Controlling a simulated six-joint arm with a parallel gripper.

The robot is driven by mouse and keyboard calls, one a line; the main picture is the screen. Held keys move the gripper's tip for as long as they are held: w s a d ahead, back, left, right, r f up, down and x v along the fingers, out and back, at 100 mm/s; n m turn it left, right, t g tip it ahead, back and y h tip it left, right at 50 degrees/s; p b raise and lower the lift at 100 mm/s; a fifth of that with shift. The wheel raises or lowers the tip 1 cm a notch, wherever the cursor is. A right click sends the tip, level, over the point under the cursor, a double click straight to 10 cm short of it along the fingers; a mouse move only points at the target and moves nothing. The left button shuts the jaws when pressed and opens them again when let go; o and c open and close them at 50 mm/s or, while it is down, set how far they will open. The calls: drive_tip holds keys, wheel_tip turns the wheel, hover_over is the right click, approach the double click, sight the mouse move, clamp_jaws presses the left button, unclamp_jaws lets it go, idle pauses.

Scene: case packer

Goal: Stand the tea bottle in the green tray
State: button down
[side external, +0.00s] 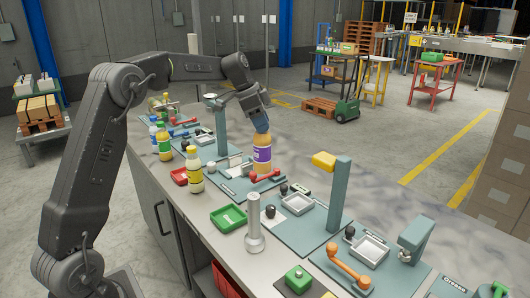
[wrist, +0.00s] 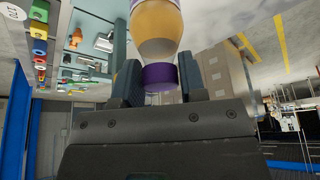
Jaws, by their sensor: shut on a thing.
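A bottle with amber contents, a purple label and a purple cap (side external: 262,154) is upright in my gripper (side external: 261,124); I take it for the tea bottle. In the wrist view my gripper (wrist: 160,84) has its two dark fingers on either side of the purple cap (wrist: 160,73), and the bottle's amber neck (wrist: 158,45) shows beyond it. The bottle is over the middle bench station; I cannot tell whether its base touches anything. The small green tray (side external: 229,217) lies empty on the bench, left of and nearer the camera than the bottle.
More bottles (side external: 165,145) stand farther back. A teal post (side external: 339,195) with a yellow head stands further right.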

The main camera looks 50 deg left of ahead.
drive_tip(key=s+a, duration=0.4)
drive_tip(key=s, duration=0.7)
drive_tip(key=s+a, duration=0.3)
drive_tip(key=s, duration=0.8)
drive_tip(key=w+d+f, duration=0.7)
drive_tip(key=w+f, duration=0.1)
drive_tip(key=f, duration=0.3)
drive_tip(key=shift+w+d+f, duration=0.2)
drive_tip(key=shift+d+f, duration=0.05)
drive_tip(key=shift+d, duration=0.05)
drive_tip(key=c, duration=0.7)
unclamp_jaws()
drive_tip(key=shift+f, duration=0.1)
